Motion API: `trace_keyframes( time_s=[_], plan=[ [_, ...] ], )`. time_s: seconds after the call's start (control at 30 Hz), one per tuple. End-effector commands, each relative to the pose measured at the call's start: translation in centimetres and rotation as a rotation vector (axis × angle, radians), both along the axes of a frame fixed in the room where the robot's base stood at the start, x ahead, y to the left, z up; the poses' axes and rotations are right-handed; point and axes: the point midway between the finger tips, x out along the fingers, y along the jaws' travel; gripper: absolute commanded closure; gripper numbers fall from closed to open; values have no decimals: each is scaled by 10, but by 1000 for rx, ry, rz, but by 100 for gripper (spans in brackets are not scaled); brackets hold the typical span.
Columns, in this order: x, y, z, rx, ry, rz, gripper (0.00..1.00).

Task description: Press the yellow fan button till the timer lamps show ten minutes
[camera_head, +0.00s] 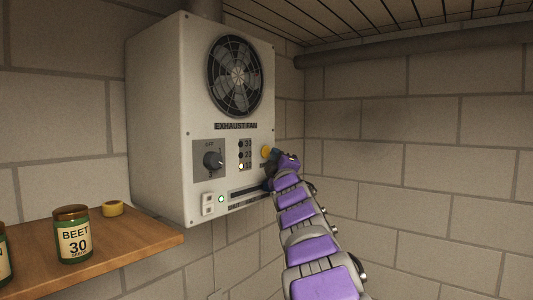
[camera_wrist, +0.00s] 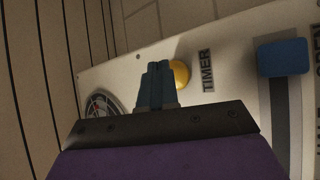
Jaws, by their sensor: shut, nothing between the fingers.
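The yellow button (camera_head: 266,151) is on the front of the white exhaust fan box, right of the timer lamps.
A blue slider knob (camera_wrist: 283,57) sits in a slot below the button. A wooden shelf (camera_head: 135,240) at left holds a BEET jar (camera_head: 74,236) and a yellow ring-like item (camera_head: 113,209).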

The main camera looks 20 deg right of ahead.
Motion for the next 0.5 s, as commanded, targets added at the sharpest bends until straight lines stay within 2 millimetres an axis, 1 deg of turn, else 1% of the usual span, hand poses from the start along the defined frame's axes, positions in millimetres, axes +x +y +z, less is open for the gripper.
trace_keyframes(
  time_s=[0.37, 0.5],
  plan=[
    [-2, -1, 0, 0, 0, 1, 100],
    [-8, -5, 1, -1, -2, -1, 100]
  ],
)
